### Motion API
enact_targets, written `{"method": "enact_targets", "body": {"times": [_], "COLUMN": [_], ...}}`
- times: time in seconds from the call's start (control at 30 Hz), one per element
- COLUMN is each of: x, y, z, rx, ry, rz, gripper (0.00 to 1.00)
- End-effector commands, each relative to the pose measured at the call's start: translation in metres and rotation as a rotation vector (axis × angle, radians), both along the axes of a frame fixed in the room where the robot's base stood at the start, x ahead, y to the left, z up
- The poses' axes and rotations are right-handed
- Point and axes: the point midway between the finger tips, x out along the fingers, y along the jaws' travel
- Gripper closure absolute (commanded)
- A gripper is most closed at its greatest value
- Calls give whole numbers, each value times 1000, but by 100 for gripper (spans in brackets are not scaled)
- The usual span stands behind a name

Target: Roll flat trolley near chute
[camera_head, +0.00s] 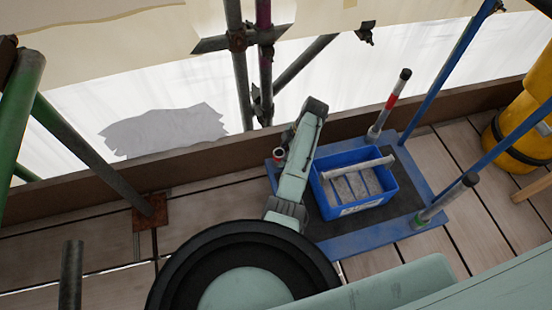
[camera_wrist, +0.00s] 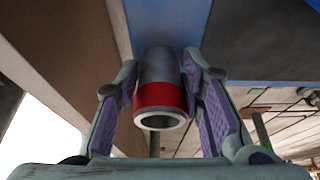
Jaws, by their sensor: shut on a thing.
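The flat trolley (camera_head: 328,229) is a blue deck with a black mat, standing on the planks in the head view. Grey posts rise from its corners; a far right post (camera_head: 388,105) has a red band and a near right post (camera_head: 445,203) leans toward the right. In the wrist view my gripper (camera_wrist: 160,70) is shut around a grey post with a red band (camera_wrist: 160,96), its open end facing the camera. The trolley deck (camera_wrist: 165,22) shows beyond it. In the head view my arm covers most of the gripper. The yellow chute (camera_head: 532,105) stands at the right edge.
A blue crate (camera_head: 350,205) with a pale handle sits on the trolley. A brown toe board (camera_head: 200,166) and scaffold tubes (camera_head: 240,65) line the far side. Blue poles (camera_head: 450,75) cross at the right. Bare planks (camera_head: 465,150) lie between trolley and chute.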

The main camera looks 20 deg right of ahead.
Motion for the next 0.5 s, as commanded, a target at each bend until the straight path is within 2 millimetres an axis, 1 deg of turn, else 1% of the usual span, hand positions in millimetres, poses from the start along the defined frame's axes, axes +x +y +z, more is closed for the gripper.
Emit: {"method": "enact_targets", "body": {"times": [0.03, 0.5], "x": [1, 0], "y": [-7, -53], "z": [-2, -3], "rx": [-2, -1], "ry": [0, 1], "rz": [-4, -4], "gripper": [100, 100]}}
